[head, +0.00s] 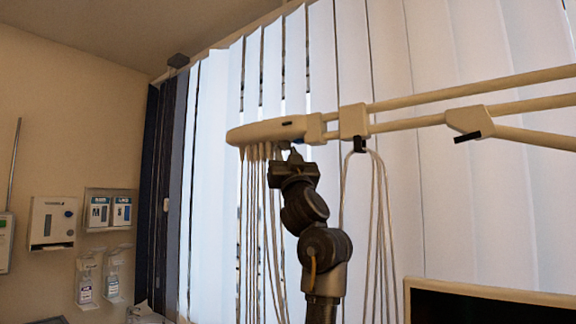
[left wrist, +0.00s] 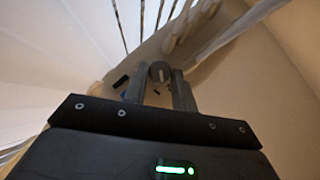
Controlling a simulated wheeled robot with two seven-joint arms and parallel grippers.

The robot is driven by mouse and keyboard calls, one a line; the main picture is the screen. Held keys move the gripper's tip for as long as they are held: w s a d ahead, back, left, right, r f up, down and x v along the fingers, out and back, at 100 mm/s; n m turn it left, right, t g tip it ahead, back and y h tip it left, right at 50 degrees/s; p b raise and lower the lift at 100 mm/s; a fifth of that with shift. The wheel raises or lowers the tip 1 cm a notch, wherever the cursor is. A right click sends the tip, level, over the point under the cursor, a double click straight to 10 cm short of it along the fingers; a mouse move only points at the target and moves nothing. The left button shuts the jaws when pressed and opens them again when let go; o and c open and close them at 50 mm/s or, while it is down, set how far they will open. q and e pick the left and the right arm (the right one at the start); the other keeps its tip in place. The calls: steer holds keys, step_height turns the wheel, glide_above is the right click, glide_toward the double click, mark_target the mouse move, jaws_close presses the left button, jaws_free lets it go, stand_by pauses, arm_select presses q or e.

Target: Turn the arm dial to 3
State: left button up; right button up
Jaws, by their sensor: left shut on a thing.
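The cream-coloured arm (head: 265,131) reaches in from the right in the head view, with its thick end above my left gripper (head: 293,155). In the left wrist view the underside of the arm (left wrist: 205,48) fills the upper middle. A small dark round dial (left wrist: 160,71) with a pale mark sits there between the two fingers of my left gripper (left wrist: 161,84). The fingers are shut on the dial from both sides. In the head view the dial is hidden or too small to make out. No numbers on the dial can be read. My right gripper is not in view.
Several thin cables (head: 255,215) hang from the arm's end, close to the left of my gripper. More cables (head: 378,220) loop down on the right. Vertical blinds (head: 440,180) stand behind. A dark screen (head: 470,306) is at the lower right.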

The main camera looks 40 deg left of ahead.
arm_select(q)
steer(key=shift+s+a+f+m+t+h+b, duration=0.1)
steer(key=shift+s+f+m+t+h+b, duration=0.15)
steer(key=shift+m+t+h+b, duration=0.5)
steer(key=shift+w+r+m+t+h, duration=0.15)
steer(key=shift+m+t+h, duration=0.2)
steer(key=shift+t+h, duration=0.65)
steer(key=shift+r+t+y, duration=0.15)
steer(key=shift+t+y, duration=0.1)
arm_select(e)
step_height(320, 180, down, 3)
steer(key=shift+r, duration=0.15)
arm_select(q)
steer(key=o, duration=0.8)
steer(key=shift+o, duration=1)
steer(key=shift+w+d, duration=0.1)
steer(key=shift+d, duration=0.1)
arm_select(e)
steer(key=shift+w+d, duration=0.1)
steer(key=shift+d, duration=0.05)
arm_select(q)
steer(key=shift+a, duration=0.15)
